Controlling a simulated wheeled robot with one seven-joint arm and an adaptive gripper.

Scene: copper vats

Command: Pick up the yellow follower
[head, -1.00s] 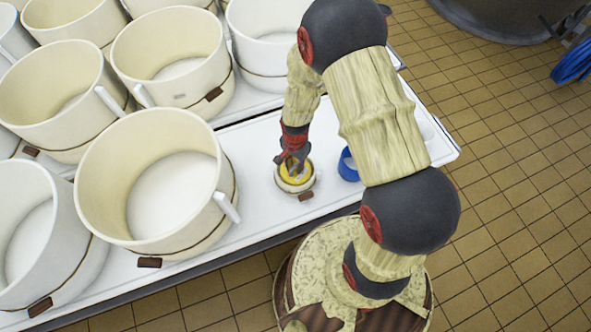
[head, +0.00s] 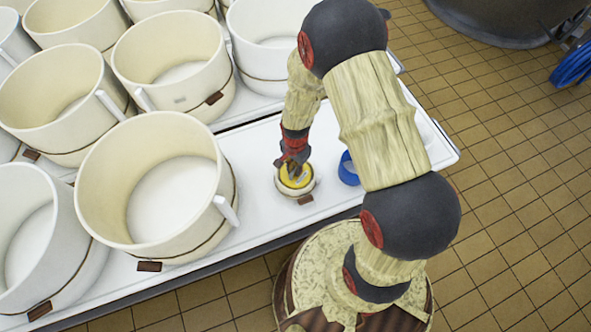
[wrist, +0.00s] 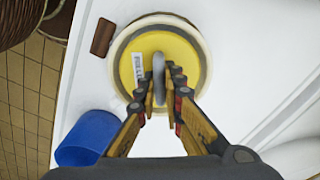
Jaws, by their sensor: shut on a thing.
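The yellow follower (wrist: 184,50) is a round yellow disc with a grey upright handle and a small white label. In the wrist view it sits within the pale rim of a small cream mould (wrist: 117,42). In the head view the follower (head: 297,180) shows at the top of the same small mould on the white table. My gripper (wrist: 160,78) is above the disc, with its fingers closed on both sides of the grey handle. It also shows in the head view (head: 292,166). Whether the disc is clear of the mould cannot be told.
A large cream vat (head: 100,205) stands to the left, with several more behind. The table's front edge (head: 270,236) is close to the mould. White table is bare between vat and mould.

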